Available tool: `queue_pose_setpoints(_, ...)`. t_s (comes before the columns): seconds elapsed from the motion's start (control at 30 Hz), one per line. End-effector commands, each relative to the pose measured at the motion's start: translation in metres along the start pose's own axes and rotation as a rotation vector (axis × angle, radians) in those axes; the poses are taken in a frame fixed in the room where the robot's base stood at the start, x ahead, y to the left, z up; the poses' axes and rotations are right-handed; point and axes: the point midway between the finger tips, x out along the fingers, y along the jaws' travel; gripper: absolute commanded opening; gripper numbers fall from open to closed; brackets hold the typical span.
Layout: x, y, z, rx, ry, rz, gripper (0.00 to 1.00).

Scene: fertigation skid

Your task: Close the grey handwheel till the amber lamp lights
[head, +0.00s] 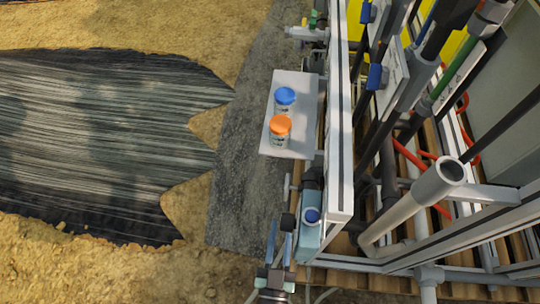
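My gripper (280,243) is low in the picture, left of the skid's front frame. Its two fingers point up the picture with a gap between them, and I see nothing held. A dark rounded part lies close to the right fingertip; I cannot tell whether they touch. A small pale grey part (287,187) sticks out to the left of the frame, above the gripper in the picture. It may be the handwheel seen edge-on, but I cannot tell. I cannot make out an amber lamp.
A light blue unit with a dark blue cap (312,215) sits right of my gripper. A pale shelf (306,91) holds a blue-lidded jar (284,98) and an orange-lidded jar (279,128). Pipes and the metal frame (341,110) crowd the right. Ground on the left is clear.

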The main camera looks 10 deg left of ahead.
Motion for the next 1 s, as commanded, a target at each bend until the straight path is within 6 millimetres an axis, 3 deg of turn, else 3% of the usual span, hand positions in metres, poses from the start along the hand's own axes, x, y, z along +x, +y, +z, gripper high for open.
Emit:
queue_pose_setpoints(0.03,-0.004,0.004,-0.009,0.0,-0.02,0.01,0.28)
queue_pose_setpoints(0.27,-0.004,0.009,-0.004,-0.001,-0.05,0.024,0.28)
queue_pose_setpoints(0.8,0.096,0.011,0.002,-0.001,-0.047,0.023,0.28)
queue_pose_setpoints(1.0,0.116,0.011,0.002,-0.001,-0.048,0.023,0.28)
